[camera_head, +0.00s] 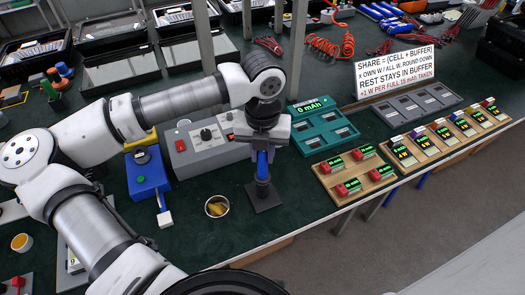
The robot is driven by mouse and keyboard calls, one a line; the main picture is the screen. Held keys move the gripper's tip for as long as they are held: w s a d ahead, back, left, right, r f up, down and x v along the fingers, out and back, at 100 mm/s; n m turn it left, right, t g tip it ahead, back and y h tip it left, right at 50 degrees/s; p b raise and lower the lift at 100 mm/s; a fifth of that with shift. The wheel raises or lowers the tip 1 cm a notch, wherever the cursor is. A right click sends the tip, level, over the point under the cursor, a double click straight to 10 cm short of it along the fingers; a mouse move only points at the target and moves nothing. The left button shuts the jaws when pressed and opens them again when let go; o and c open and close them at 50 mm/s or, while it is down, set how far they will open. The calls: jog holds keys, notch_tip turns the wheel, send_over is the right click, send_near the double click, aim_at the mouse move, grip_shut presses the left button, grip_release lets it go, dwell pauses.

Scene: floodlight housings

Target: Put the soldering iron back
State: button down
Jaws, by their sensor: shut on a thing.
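My gripper (262,147) points down near the middle of the bench and is shut on the blue handle of the soldering iron (262,164). The iron is upright. Its lower end meets the dark stand (265,199), a square plate with a short upright holder under the gripper. The tip is hidden, and I cannot tell how deep it sits in the holder.
A blue box (147,176) and a grey box with knobs (194,145) stand to the left. A small cup (216,206) is left of the stand. A teal charger (322,128) and a wooden tray (345,196) are to the right. The bench's front edge is close.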

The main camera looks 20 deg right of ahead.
jog(key=shift+f, duration=0.25)
jog(key=c, duration=1.2)
grip_release()
jog(key=shift+c, duration=0.2)
jog(key=shift+r, duration=0.1)
jog(key=shift+r+p, duration=0.55)
jog(key=shift+p, duration=0.05)
notch_tip(320, 180, up, 12)
jog(key=b, duration=0.2)
jog(key=shift+f+b, duration=0.25)
jog(key=shift+b, duration=0.15)
